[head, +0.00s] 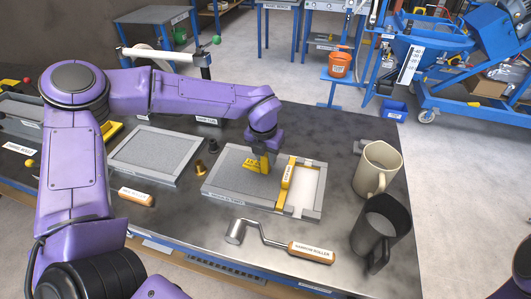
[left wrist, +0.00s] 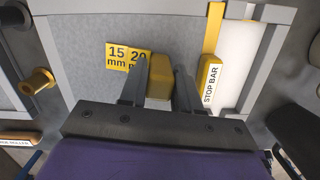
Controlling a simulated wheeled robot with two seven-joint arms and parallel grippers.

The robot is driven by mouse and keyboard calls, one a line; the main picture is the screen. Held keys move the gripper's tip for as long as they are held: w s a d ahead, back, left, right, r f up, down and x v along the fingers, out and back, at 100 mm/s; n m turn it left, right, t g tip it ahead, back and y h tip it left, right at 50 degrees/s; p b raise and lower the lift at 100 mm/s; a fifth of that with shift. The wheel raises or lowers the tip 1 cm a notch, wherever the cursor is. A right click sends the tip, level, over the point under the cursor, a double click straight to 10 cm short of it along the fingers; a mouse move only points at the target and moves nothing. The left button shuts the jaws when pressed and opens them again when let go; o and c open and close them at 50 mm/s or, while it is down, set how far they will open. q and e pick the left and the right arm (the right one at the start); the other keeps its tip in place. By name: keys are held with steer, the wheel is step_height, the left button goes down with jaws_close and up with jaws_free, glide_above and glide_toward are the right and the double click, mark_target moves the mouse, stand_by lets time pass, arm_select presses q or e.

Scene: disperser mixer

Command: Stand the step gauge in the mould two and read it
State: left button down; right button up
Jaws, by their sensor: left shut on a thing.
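My left gripper (head: 262,147) is shut on the yellow step gauge (head: 257,163), over the grey-filled part of the mould (head: 226,195) at the table's middle. In the left wrist view the gripper (left wrist: 160,85) has a yellow part of the gauge between its fingers. The gauge's stepped plates (left wrist: 127,57) read "15 mm" and "20", the latter partly hidden by a finger. The gauge looks roughly upright; I cannot tell whether its foot touches the grey fill. The yellow stop bar (head: 286,178) crosses the mould right of the gauge, with a bare white part beyond.
Another grey-filled mould (head: 154,153) lies to the left. A narrow roller (head: 275,240) lies in front. A cream jug (head: 377,169) and a dark jug (head: 380,229) stand at the right.

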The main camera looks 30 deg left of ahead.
arm_select(q)
steer(key=shift+w+f, duration=0.2)
steer(key=shift+f, duration=0.25)
steer(key=shift+s+r, duration=0.1)
steer(key=shift+s, duration=0.1)
steer(key=shift+f, duration=0.2)
steer(key=c, duration=0.7)
jaws_free()
steer(key=r, duration=0.3)
steer(key=s+r, duration=0.1)
steer(key=r, duration=0.3)
steer(key=r+b, duration=0.1)
steer(key=r, duration=0.2)
steer(key=shift+s+d+r, duration=0.1)
steer(key=shift+s+r, duration=0.15)
